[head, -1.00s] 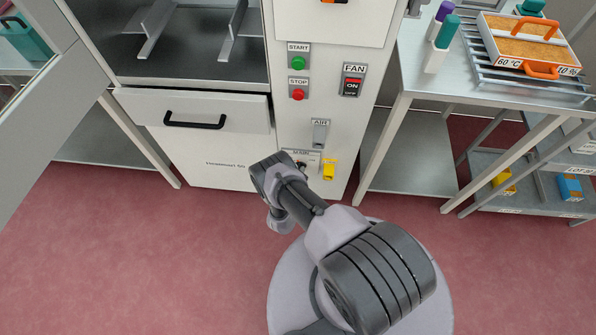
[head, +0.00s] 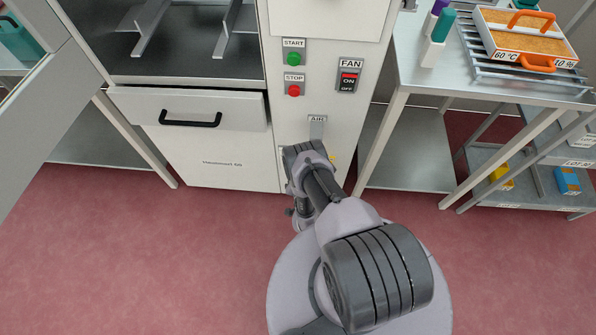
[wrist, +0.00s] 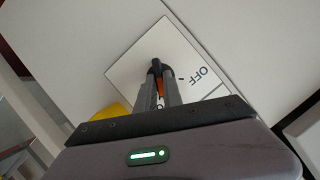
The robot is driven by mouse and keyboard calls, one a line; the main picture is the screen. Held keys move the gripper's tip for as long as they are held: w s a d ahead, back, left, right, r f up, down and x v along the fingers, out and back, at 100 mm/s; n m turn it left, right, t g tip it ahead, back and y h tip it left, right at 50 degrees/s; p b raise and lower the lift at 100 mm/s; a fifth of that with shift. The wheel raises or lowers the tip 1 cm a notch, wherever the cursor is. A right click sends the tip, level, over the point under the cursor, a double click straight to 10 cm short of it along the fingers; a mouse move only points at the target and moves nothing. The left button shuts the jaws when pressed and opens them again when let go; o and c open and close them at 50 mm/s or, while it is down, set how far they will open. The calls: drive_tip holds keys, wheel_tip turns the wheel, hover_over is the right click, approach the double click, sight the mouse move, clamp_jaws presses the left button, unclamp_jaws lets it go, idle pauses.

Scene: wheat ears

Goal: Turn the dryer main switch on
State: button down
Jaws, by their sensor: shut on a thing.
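The main switch (wrist: 156,66) shows in the wrist view as a small dark handle between my fingertips, with an orange part beside it. It sits on a pale square plate (wrist: 185,52) that carries the word OFF to the right of the fingers. My gripper (wrist: 160,82) is shut on the handle. The fingers hide most of it, so its turned position cannot be told. In the head view my arm covers the switch and its plate, low on the dryer's white control panel (head: 315,115).
Above are the green START button (head: 293,59), the red STOP button (head: 294,90), the FAN switch (head: 348,81) reading ON, and the AIR lever (head: 317,128). A black-handled drawer (head: 240,108) is left. A metal table (head: 405,65) stands right. A yellow part (wrist: 112,111) is beside the plate.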

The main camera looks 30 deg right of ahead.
drive_tip(key=shift+s+f+m, duration=0.1)
drive_tip(key=shift+f+m, duration=0.05)
drive_tip(key=shift+m, duration=0.25)
drive_tip(key=shift+t+y+b, duration=0.3)
drive_tip(key=c, duration=1.5)
unclamp_jaws()
